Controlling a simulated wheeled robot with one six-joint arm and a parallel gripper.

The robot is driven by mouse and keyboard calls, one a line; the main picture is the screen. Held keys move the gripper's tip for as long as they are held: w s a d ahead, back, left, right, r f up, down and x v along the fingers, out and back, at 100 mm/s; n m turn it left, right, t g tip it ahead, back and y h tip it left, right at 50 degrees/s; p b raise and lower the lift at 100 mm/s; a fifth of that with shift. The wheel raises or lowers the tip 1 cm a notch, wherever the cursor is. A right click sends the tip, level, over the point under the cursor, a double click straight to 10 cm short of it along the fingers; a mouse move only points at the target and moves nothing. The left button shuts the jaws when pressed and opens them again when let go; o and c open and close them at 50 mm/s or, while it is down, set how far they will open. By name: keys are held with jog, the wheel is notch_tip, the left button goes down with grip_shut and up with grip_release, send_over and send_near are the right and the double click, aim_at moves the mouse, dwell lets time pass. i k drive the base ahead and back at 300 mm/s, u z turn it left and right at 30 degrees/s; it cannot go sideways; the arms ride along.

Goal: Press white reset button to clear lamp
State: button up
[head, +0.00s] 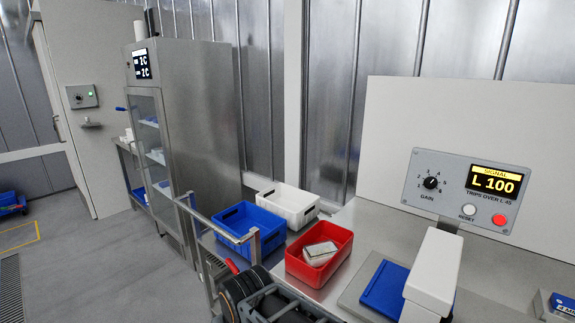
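The white reset button (468,210) is a small round button on a grey control panel (452,207) at the right, with the word RESET under it. The red lamp (499,219) sits just right of the button and looks bright red. Above them a yellow-on-black display (495,182) reads SIGNAL, L 100, with TRIPS OVER L 45 printed below. A black gain knob (431,182) is on the panel's left half. Nothing touches the button or stands in front of it. Dark machine parts show at the bottom edge, but I make out no gripper fingers.
A white box-shaped housing (434,265) stands in front of the panel, by a blue plate (385,289). A red bin (342,239) holding a pale packet (320,253), a blue bin (237,221) and a white bin (309,213) stand left.

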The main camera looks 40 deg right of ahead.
aim_at(468, 210)
jog(key=z, duration=2.5)
